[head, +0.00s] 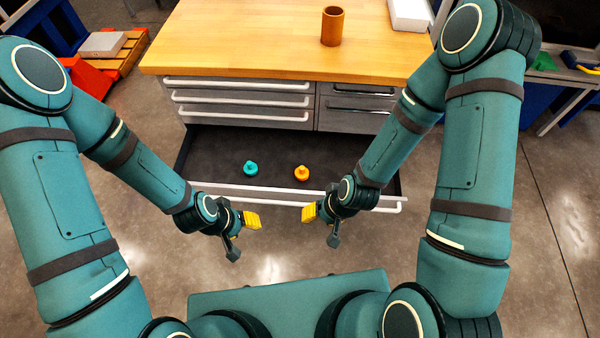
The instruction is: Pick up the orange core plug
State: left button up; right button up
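The orange core plug (302,173) sits in the open bottom drawer (220,150) of a workbench, right of the drawer's middle. A teal plug (250,169) of similar shape sits to its left in the same drawer. My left gripper (252,220), with yellow fingertips, is in front of the drawer's front edge, left of and nearer than the orange plug. My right gripper (309,212) is also by the drawer front, nearer than the orange plug and apart from it. Both grippers look empty, and their finger opening is too small to make out.
The drawer's front panel and white handle (390,207) lie between my grippers and the plugs. Closed drawers (240,101) sit above. The wooden worktop (240,40) holds a brown cylinder (332,27) and a white box (410,14). The drawer floor around the plugs is clear.

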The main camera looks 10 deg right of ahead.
aim_at(301, 172)
jog(key=i+z, duration=0.4)
jog(key=i+j+z, duration=0.15)
jog(key=z, duration=0.25)
